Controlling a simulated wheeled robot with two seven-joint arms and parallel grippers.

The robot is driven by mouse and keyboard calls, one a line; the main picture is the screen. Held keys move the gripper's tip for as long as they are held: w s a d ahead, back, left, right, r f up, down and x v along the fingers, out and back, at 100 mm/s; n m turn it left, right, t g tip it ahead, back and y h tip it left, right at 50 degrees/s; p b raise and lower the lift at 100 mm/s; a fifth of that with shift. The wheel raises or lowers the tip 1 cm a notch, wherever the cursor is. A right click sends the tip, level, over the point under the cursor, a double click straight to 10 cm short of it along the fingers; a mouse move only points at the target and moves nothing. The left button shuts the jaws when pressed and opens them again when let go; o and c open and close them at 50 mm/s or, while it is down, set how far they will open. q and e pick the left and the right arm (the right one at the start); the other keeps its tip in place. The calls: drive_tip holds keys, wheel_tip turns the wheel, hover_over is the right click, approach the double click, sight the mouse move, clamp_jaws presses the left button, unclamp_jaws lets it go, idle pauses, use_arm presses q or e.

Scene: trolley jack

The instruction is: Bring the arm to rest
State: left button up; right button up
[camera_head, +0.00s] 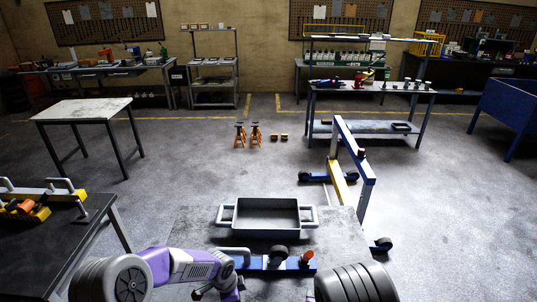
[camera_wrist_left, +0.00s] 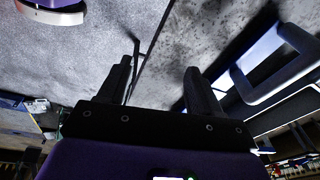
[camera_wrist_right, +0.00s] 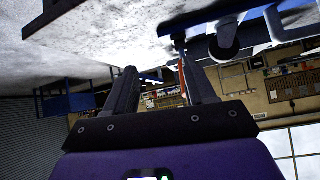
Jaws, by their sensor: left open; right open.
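My left arm (camera_head: 185,264) comes in from the left at the bottom of the head view, bent at its grey joint. My left gripper (camera_wrist_left: 162,72) is open in its wrist view, with nothing between its fingers. My right arm (camera_head: 352,284) shows only as a dark ribbed part at the bottom of the head view. My right gripper (camera_wrist_right: 158,68) is open and empty in its wrist view. A blue jack-like thing (camera_head: 262,264) with a dark wheel and an orange part lies at the near side of the worktable; my left arm partly hides it.
A grey two-handled tray (camera_head: 267,232) sits on the grey worktable (camera_head: 190,225). A blue and yellow hoist (camera_head: 354,150) stands just behind it. A dark table (camera_head: 70,240) with yellow items is at the left. Orange jack stands (camera_head: 256,136) stand on open floor beyond.

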drive_tip(key=s+f+g+y+b, duration=0.25)
drive_tip(key=s+f+g, duration=0.35)
drive_tip(key=s+f, duration=0.75)
use_arm(q)
drive_tip(key=s+f+n+h+b, duration=0.1)
drive_tip(key=s+f+n+h, duration=0.1)
drive_tip(key=s+f+n, duration=1.6)
drive_tip(key=s, duration=0.4)
drive_tip(key=shift+d+f+g+h+b, duration=0.2)
drive_tip(key=shift+d+g+h+b, duration=0.1)
drive_tip(key=shift+b, duration=0.05)
use_arm(e)
drive_tip(key=s+a+f+g+y, duration=0.3)
drive_tip(key=s+a+f, duration=0.2)
drive_tip(key=s+f, duration=0.1)
drive_tip(key=shift+s+a+f, duration=0.3)
drive_tip(key=shift+s+a, duration=0.1)
drive_tip(key=shift+s, duration=0.15)
